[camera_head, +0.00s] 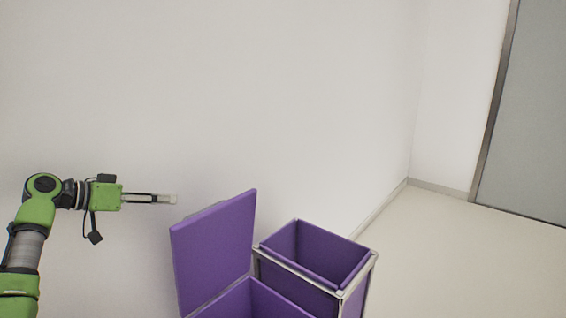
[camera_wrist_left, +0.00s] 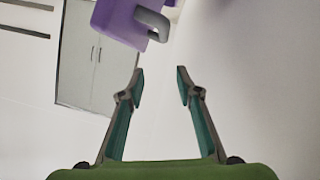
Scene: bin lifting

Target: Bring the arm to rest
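My left arm comes in from the left in the head view, with its gripper (camera_head: 172,199) held out level to the right, in front of the wall. In the left wrist view the left gripper (camera_wrist_left: 159,75) is open, with a gap between its two fingertips and nothing between them. Beyond the fingertips is a purple panel (camera_wrist_left: 118,20) with a grey handle (camera_wrist_left: 152,22); it stands apart from the fingers. My right gripper is in neither view.
A purple bin with its lid (camera_head: 213,250) raised stands right of the left gripper. Beside it is an open purple bin (camera_head: 327,252) in a metal frame. A white wall (camera_head: 250,90) lies behind. Clear floor (camera_head: 450,260) and a grey door (camera_head: 530,120) are at the right.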

